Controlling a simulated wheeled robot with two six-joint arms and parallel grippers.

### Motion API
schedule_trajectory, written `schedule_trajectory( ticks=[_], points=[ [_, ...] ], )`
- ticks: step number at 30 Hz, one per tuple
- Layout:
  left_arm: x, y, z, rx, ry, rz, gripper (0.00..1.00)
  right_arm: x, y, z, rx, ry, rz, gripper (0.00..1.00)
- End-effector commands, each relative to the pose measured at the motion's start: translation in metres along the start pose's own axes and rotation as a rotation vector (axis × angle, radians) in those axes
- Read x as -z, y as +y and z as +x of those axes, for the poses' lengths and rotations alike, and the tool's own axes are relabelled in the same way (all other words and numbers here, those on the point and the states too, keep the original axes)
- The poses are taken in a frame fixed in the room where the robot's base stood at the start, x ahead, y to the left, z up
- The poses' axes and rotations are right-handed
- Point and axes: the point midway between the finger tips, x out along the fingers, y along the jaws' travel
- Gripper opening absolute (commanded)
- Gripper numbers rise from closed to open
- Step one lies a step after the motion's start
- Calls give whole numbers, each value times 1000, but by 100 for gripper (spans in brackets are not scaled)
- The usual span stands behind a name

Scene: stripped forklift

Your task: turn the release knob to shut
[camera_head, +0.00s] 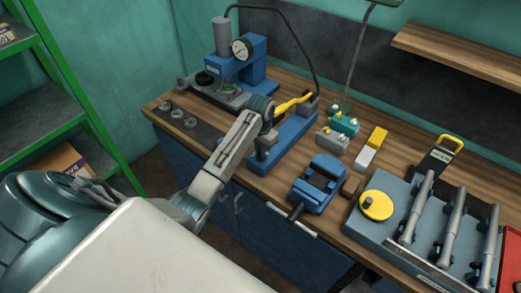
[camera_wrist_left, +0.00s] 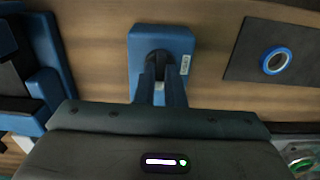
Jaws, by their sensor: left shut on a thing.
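The blue hand pump (camera_head: 295,132) with a yellow lever (camera_head: 292,104) stands on the wooden bench. My left gripper (camera_head: 260,153) is at the near end of the pump. In the left wrist view, the blue end of the pump (camera_wrist_left: 146,42) carries a small white label (camera_wrist_left: 185,65). My left gripper (camera_wrist_left: 159,84) is shut there on a small part beside the label, which I take to be the release knob. The knob is mostly hidden between the fingers, so I cannot tell how far it is turned. My right gripper is not in view.
A blue press with a round gauge (camera_head: 240,49) stands behind, joined to the pump by a black hose (camera_head: 313,60). A blue vise (camera_head: 318,184) is to the right.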

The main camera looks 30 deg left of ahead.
Motion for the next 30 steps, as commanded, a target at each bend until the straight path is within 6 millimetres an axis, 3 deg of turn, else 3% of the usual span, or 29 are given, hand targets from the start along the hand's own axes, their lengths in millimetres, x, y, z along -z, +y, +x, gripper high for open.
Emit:
schedule_trajectory(
  ticks=[11,12,15,25,30],
  points=[
    [1,0,-1,0,2,7,0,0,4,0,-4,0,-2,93],
    [1,0,-1,0,2,6,11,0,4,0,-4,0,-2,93],
    [1,0,-1,0,2,6,31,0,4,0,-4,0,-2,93],
    [2,-1,-3,0,2,5,31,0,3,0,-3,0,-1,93],
    [14,-8,-25,1,4,4,31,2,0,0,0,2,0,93]
  ],
)
